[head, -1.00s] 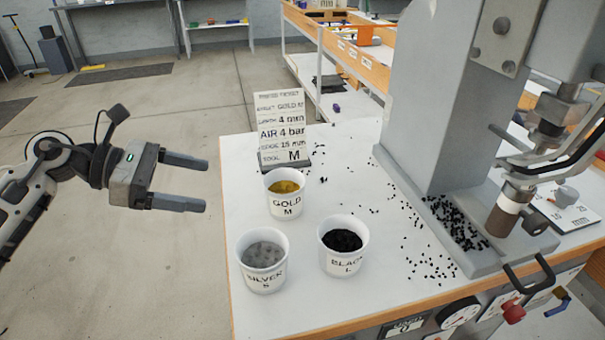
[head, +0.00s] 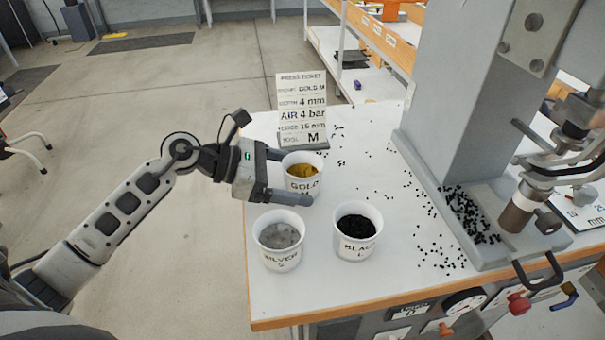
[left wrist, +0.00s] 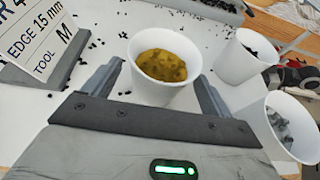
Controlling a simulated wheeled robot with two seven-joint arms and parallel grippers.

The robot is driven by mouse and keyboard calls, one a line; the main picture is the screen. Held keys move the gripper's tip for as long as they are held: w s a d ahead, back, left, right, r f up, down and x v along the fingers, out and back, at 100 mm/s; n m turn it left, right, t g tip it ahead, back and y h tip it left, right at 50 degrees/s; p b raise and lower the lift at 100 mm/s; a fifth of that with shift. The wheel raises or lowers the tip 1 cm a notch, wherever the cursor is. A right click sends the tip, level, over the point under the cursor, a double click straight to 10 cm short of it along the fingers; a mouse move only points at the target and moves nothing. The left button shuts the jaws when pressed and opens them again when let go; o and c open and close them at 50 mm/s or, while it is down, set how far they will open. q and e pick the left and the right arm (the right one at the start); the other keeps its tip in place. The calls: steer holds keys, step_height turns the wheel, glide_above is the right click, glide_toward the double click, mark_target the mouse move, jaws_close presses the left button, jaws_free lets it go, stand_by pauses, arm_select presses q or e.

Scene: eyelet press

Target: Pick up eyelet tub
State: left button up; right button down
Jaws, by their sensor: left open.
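The gold eyelet tub (head: 302,178), white and labelled GOLD M, stands upright near the left edge of the table. My left gripper (head: 296,178) is open, its two fingers on either side of this tub. In the left wrist view the gold tub (left wrist: 162,90) sits between the open fingers (left wrist: 165,85), with small gaps visible. The silver tub (head: 280,252) and the black tub (head: 357,240) stand upright in front of it; they also show at the right of the wrist view. My right gripper is not in view.
The press ticket stand (head: 303,115) is just behind the gold tub, reading GOLD M. The grey press (head: 460,120) stands on the right. Spilled black eyelets (head: 440,225) lie on the table and press base. The white table (head: 310,300) is clear at the front left.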

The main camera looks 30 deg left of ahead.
arm_select(q)
steer(key=shift+x, duration=1)
steer(key=c, duration=1.1)
